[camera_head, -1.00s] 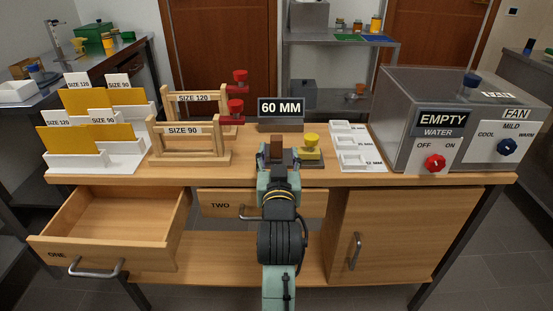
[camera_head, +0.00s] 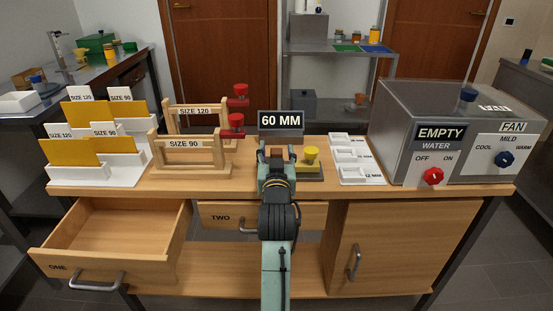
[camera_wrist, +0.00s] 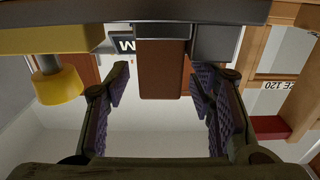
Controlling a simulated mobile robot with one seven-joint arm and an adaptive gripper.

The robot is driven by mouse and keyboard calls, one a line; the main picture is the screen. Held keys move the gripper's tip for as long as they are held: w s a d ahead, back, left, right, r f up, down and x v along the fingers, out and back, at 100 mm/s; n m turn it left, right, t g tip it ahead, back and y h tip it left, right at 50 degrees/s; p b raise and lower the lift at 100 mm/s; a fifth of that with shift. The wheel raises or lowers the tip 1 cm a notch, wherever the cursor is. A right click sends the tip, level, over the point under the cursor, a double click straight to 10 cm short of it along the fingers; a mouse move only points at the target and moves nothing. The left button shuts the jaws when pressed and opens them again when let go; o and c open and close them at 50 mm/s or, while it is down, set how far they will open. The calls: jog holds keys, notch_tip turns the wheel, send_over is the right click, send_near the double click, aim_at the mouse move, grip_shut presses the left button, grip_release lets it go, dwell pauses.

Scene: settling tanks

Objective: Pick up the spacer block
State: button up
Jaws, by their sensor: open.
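A brown block, which looks like the spacer block (camera_wrist: 161,70), sits at a grey fixture with a yellow knob (camera_head: 311,154). In the wrist view it lies between my gripper's two fingers (camera_wrist: 160,108), with a gap on each side. My gripper (camera_head: 277,154) is open, in front of the fixture at the middle of the bench, and hides most of the block in the head view. The yellow knob also shows at the left of the wrist view (camera_wrist: 57,85). Whether a finger touches the block cannot be told in the head view.
A "60 MM" sign (camera_head: 281,122) stands behind the fixture. Wooden frames (camera_head: 190,158) with red knobs are to the left, a white tray (camera_head: 352,158) and grey box (camera_head: 425,115) to the right. Drawer ONE (camera_head: 100,272) is open at the front left.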

jog(key=shift+c, duration=0.4)
grip_shut()
